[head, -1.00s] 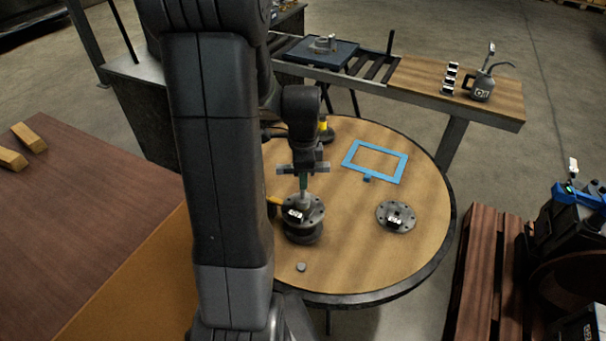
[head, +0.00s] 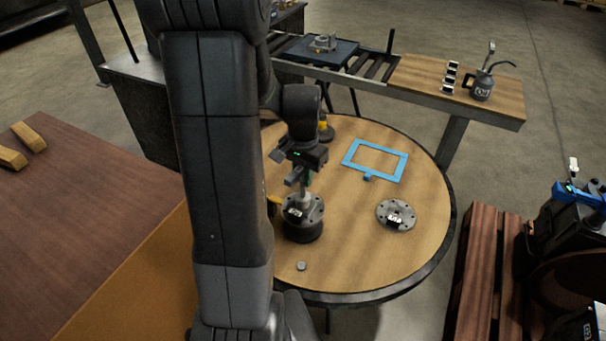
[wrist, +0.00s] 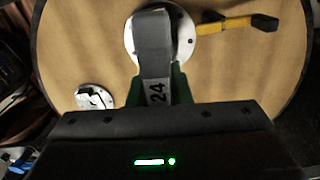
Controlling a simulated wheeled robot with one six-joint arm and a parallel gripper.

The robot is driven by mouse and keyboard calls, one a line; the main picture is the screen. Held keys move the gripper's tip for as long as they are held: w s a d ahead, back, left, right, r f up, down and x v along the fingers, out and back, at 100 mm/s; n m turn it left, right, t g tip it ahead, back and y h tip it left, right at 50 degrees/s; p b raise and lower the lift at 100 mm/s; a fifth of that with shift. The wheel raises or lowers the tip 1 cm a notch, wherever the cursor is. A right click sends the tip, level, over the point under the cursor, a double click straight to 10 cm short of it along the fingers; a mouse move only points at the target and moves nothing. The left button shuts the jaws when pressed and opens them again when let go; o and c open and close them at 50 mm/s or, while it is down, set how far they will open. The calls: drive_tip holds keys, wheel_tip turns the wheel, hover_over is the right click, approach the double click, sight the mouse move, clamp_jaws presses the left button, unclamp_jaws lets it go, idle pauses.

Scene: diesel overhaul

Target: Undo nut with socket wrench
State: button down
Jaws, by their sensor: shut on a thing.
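In the wrist view the grey wrench (wrist: 154,45) carries the mark 24. The wrench stands roughly upright over the top of a dark flanged part (head: 303,227) on the round table. Its lower end meets the flange (wrist: 188,38) near the middle. The nut is hidden under the wrench, so I cannot tell how the socket sits on it.
The round wooden table (head: 370,262) also holds a loose flange disc (head: 396,215), a blue frame (head: 375,161), a small grey piece (head: 301,266) and a yellow-handled tool (wrist: 225,27). An oil can (head: 481,85) stands on the bench behind.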

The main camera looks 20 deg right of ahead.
drive_tip(key=n, duration=0.6)
drive_tip(key=shift+n, duration=0.3)
drive_tip(key=n, duration=0.6)
drive_tip(key=shift+r, duration=0.1)
drive_tip(key=n, duration=0.5)
drive_tip(key=shift+n, duration=0.3)
drive_tip(key=n, duration=0.4)
drive_tip(key=shift+r, duration=0.15)
